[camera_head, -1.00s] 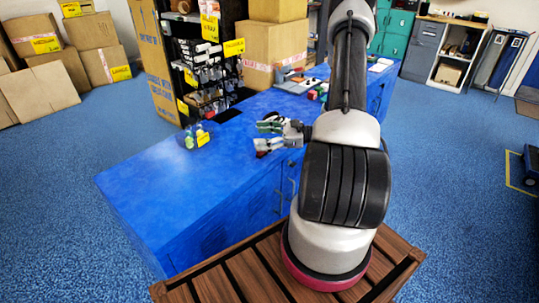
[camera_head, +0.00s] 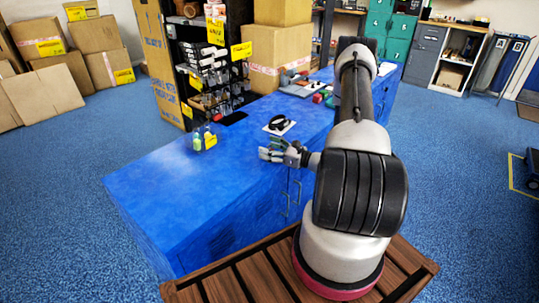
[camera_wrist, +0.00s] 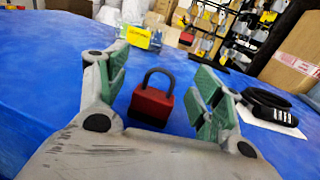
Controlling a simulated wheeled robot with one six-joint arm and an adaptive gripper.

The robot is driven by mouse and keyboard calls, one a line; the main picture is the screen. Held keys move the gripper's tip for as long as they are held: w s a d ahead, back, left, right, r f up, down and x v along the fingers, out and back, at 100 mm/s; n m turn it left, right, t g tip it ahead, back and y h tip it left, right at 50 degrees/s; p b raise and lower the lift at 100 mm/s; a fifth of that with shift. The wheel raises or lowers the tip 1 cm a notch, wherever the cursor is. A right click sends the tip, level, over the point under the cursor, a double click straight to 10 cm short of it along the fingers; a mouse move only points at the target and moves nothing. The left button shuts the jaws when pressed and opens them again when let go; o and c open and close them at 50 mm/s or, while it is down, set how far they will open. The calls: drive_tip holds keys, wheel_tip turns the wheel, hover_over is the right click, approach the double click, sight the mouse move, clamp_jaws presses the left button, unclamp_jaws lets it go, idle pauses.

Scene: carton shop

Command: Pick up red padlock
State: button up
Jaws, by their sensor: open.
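The red padlock (camera_wrist: 152,103) stands upright on the blue counter in the wrist view, its dark shackle on top. It sits between the two green-padded fingers of my gripper (camera_wrist: 163,82), a little beyond the palm and nearer the left finger. The fingers are spread, with a gap on the right side of the padlock. I cannot tell whether the left finger touches it. In the head view my gripper (camera_head: 268,151) is low over the counter's near edge. The padlock cannot be made out there.
A black looped object on a white card (camera_head: 279,125) lies on the blue counter (camera_head: 160,190) just beyond my gripper. Small bottles (camera_head: 203,138) with a yellow tag stand to the left. Cartons (camera_head: 277,55) and a stocked rack (camera_head: 212,75) are behind. The counter's left part is clear.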

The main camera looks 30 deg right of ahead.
drive_tip(key=c, duration=1.3)
drive_tip(key=shift+o, duration=0.2)
drive_tip(key=shift+r, duration=0.1)
wheel_tip(320, 180, up, 10)
drive_tip(key=shift+f, duration=0.1)
